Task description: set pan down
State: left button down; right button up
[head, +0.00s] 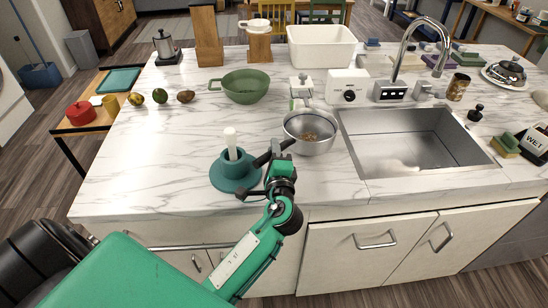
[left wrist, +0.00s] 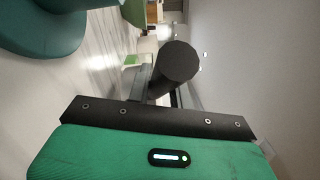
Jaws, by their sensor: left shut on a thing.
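My left gripper (head: 277,153) is shut on the handle, beside the pan. In the left wrist view, the handle's round black end (left wrist: 178,62) stands above the gripper's palm, and the pan bowl is not clearly visible. I cannot tell whether the pan's bottom touches the counter. My right gripper is not in view.
The sink (head: 405,140) is right of the pan. A green colander (head: 246,88) and a white boxy appliance (head: 347,87) stand behind. The marble counter (head: 145,155) is clear at left.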

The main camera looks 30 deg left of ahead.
pick_arm(q)
notch_tip(320, 180, down, 3)
jog(key=shift+r+p, duration=0.1)
jog(key=shift+p, duration=0.25)
jog(key=shift+f, duration=0.2)
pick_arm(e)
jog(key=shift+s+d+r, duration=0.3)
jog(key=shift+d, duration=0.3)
pick_arm(q)
jog(key=c, duration=1.3)
grip_release()
jog(key=shift+f, duration=0.1)
jog(key=shift+o, duration=0.2)
jog(key=shift+s, duration=0.1)
jog(key=r+b+v, duration=0.1)
jog(key=b+v, duration=0.2)
jog(key=v, duration=0.9)
jog(key=shift+f+b, duration=0.4)
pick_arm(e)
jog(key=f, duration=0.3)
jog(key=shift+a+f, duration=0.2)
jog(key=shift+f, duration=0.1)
